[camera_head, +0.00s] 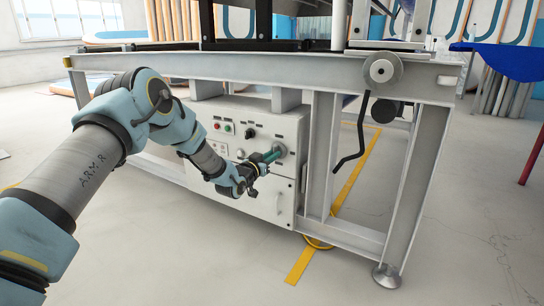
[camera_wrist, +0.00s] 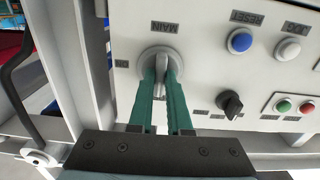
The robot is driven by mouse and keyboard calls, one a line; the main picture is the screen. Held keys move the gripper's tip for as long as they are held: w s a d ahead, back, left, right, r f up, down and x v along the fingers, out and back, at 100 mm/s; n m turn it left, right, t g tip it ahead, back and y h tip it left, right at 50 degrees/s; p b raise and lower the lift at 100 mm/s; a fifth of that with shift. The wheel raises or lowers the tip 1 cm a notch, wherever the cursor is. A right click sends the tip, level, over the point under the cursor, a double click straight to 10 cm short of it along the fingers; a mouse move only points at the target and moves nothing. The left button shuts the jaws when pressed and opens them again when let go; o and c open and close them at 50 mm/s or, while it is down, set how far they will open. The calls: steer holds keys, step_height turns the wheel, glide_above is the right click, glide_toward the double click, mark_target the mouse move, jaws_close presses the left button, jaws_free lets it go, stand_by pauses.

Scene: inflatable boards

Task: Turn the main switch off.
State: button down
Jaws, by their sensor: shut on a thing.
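The main switch (camera_wrist: 160,57) is a grey rotary handle on a round grey plate, under the label MAIN in the wrist view. In that view its handle lies between the two green fingers of my gripper (camera_wrist: 161,92), which are shut on it. The handle looks lined up with the fingers. In the head view my gripper (camera_head: 269,157) reaches the right part of the white control panel (camera_head: 262,208). There the round plate of the main switch (camera_head: 280,149) shows just past the fingertips, and the fingers hide most of the handle.
A black selector knob (camera_wrist: 230,104), a blue RESET button (camera_wrist: 239,41), a white button (camera_wrist: 288,50), and green (camera_wrist: 283,106) and red (camera_wrist: 306,108) buttons share the panel. The grey machine frame (camera_head: 318,160) stands close on the right. A black crank handle (camera_head: 356,140) hangs farther right.

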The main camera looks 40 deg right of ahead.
steer(key=shift+f, duration=0.1)
steer(key=c, duration=0.9)
jaws_free()
steer(key=shift+o, duration=0.2)
steer(key=shift+a, duration=0.15)
steer(key=p+v, duration=0.3)
steer(key=v, duration=0.7)
steer(key=shift+a, duration=0.25)
